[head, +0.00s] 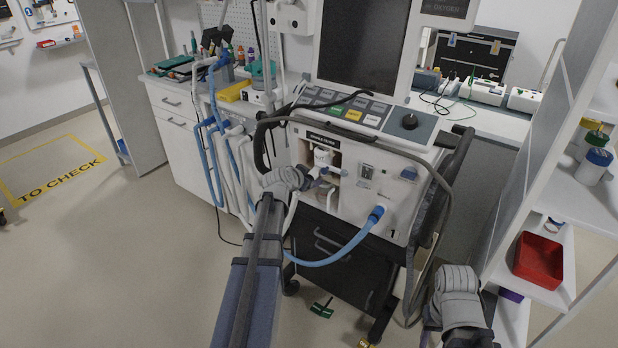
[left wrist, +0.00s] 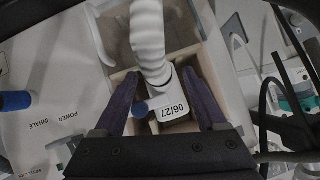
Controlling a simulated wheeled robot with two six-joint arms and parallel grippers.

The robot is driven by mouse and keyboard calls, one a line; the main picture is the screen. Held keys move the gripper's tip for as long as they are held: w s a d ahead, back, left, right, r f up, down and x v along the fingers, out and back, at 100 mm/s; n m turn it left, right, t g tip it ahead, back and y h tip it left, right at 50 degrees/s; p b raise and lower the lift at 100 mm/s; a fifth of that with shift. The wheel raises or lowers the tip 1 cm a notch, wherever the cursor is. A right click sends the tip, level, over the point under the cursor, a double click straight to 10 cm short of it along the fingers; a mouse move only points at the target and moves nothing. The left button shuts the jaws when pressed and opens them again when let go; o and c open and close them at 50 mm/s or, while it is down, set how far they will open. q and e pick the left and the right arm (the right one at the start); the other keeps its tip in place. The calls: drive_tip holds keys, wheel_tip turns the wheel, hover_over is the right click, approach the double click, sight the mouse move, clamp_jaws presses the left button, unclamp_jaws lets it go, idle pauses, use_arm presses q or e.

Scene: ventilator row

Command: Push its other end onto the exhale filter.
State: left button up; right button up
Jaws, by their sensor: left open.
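The ventilator (head: 345,205) has an open recess in its front. In it stands a white filter (head: 322,156), which I take for the exhale filter. My left gripper (head: 318,176) is at this recess. In the left wrist view its dark fingers (left wrist: 165,100) are open on both sides of a white part labelled 06/27 (left wrist: 172,111). A white corrugated hose (left wrist: 147,40) meets this part; I cannot tell how firmly it is seated. A blue hose (head: 335,257) runs from the blue port at the lower right and passes behind my left arm. My right gripper's fingers do not show.
A dark cable loops over the ventilator front. White and blue hoses (head: 215,165) hang at the cabinet on the left. A shelf with a red bin (head: 539,258) stands close on the right. The floor (head: 120,260) at the left is clear.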

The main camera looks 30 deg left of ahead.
use_arm(q)
drive_tip(key=p+v, duration=0.4)
drive_tip(key=v, duration=0.3)
drive_tip(key=shift+s+r, duration=0.25)
drive_tip(key=shift+s, duration=0.05)
drive_tip(key=shift+d, duration=0.1)
